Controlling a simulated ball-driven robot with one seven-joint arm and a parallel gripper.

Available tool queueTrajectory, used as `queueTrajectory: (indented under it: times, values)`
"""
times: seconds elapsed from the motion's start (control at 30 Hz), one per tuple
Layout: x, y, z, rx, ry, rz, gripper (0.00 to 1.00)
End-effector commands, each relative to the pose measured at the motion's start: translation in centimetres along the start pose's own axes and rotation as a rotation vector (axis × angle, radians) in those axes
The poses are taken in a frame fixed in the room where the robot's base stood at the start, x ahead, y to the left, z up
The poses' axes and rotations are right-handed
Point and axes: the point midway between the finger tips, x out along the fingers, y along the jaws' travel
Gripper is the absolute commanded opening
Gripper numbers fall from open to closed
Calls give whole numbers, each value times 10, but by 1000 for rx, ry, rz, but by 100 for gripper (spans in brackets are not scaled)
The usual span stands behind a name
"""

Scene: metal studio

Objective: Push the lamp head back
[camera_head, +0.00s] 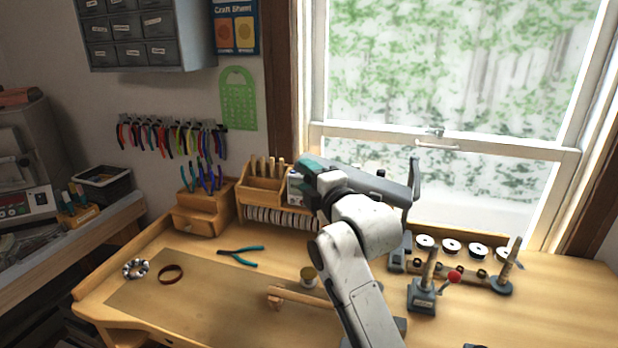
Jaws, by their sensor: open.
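The lamp appears as a dark grey, long head (384,187) in front of the window's lower part. It joins an upright dark post (414,180) on its right, above a grey foot on the bench. My white arm rises from the bottom and covers part of the lamp. My gripper (310,178) is at the arm's far end, dark with teal, at the left end of the lamp head. It is open, but its fingers are hard to make out. I cannot tell whether it touches the head.
Wooden tool holders (206,212) stand at the back. A red-knobbed stand (424,295) and several wire spools (451,247) are at right.

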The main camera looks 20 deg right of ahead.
Motion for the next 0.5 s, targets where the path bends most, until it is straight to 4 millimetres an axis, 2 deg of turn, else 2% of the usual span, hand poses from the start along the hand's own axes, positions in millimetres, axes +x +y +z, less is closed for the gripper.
queueTrajectory:
  times: [0.1,0.5]
  values:
    - [0,0,0,0,0,0,50]
    - [0,-2,0,0,0,-4,11]
